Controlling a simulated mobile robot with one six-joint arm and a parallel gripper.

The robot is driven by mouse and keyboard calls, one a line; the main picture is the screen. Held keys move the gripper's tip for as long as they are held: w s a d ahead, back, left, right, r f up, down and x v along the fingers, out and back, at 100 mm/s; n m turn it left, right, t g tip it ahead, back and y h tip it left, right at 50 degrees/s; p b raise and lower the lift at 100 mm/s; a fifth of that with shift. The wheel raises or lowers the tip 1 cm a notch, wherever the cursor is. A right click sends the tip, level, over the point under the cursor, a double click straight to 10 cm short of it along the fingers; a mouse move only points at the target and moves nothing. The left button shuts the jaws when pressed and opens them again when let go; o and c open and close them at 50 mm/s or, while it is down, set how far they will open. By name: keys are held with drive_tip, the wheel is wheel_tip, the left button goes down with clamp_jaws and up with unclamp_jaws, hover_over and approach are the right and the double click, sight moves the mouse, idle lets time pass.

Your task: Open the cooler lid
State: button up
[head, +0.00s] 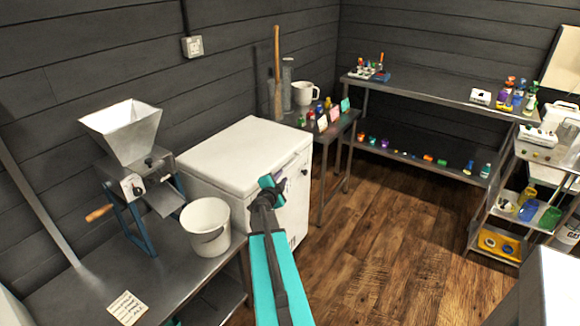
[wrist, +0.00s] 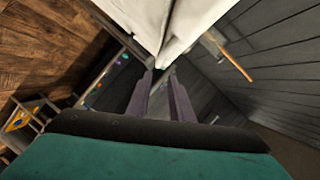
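The cooler is a white chest (head: 205,200) against the wall in the head view, and its flat lid (head: 240,150) lies shut. In the wrist view its white surfaces (wrist: 190,18) fill the top middle, with a dark seam running down between them. My gripper (head: 270,186) is at the cooler's front side, near the lid's front edge. In the wrist view the two fingers (wrist: 161,74) are apart with nothing seen between them, their tips close to the cooler's edge. I cannot tell whether they touch it. My arm hides part of the cooler's front.
A steel table left of the cooler holds a grain mill (head: 135,165) and a white bucket (head: 206,227) close to the cooler. A small table (head: 335,130) with a jug (head: 305,93) stands behind it. The wooden floor (head: 375,235) to the right is clear.

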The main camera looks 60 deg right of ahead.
sight(289, 167)
drive_tip(key=shift+d, duration=0.25)
drive_tip(key=shift+p+x, duration=0.65)
drive_tip(key=shift+x, duration=6.05)
drive_tip(key=shift+f, duration=0.15)
clamp_jaws()
